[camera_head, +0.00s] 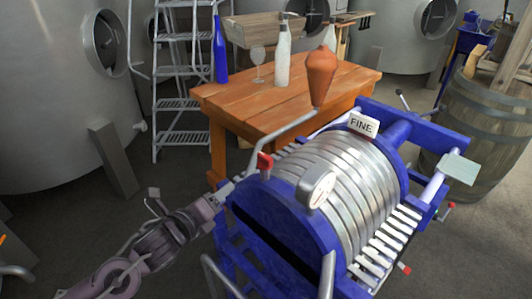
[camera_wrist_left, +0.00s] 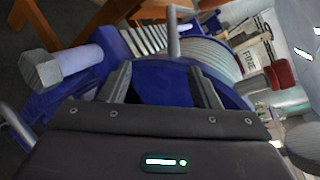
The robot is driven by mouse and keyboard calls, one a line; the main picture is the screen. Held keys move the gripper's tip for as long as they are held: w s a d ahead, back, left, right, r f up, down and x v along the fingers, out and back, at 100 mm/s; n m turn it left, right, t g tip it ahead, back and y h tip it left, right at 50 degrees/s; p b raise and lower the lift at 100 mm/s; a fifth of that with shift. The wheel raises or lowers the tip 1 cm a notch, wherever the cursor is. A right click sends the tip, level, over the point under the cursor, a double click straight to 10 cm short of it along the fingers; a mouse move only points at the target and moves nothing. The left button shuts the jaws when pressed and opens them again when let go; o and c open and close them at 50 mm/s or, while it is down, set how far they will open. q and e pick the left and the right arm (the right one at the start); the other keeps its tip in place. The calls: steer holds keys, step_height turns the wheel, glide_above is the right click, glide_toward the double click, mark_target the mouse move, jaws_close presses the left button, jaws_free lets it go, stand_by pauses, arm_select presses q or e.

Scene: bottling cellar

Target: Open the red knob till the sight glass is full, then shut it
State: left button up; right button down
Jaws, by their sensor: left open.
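A small red knob (camera_head: 264,161) sits at the upper left of the blue end frame of a ribbed metal press or filter (camera_head: 345,185). A red piece (camera_wrist_left: 280,73) shows at the right of the left wrist view; I cannot tell if it is the same knob. My left gripper (camera_head: 226,190) is just left of and below the knob, apart from it. In the left wrist view its two fingers (camera_wrist_left: 162,85) are spread with nothing between them, facing the blue end frame. I cannot make out a sight glass for sure. My right gripper is not seen.
Behind stands a wooden table (camera_head: 250,105) with bottles and a glass. A barrel (camera_head: 485,130) is right; a tank (camera_head: 50,90) is left.

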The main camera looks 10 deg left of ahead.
mark_target(262, 160)
arm_select(q)
steer(key=d+r+m+h, duration=0.2)
steer(key=r+m, duration=0.1)
steer(key=m, duration=0.1)
steer(key=s+d+r+m+h, duration=0.1)
steer(key=d+r+m+h, duration=0.1)
steer(key=r+m, duration=0.2)
steer(key=s+d+r+m+h+p, duration=0.1)
steer(key=d+r+m+h, duration=0.1)
steer(key=d+r+m, duration=0.1)
steer(key=shift+r+m, duration=0.65)
steer(key=shift+m, duration=0.55)
steer(key=shift+w+d, duration=0.25)
steer(key=p+x, duration=0.2)
steer(key=x, duration=0.2)
steer(key=shift+w+d, duration=0.2)
steer(key=shift+d, duration=0.05)
steer(key=shift+w+d+f, duration=0.15)
steer(key=shift+w+d, duration=0.25)
steer(key=shift+w, duration=0.15)
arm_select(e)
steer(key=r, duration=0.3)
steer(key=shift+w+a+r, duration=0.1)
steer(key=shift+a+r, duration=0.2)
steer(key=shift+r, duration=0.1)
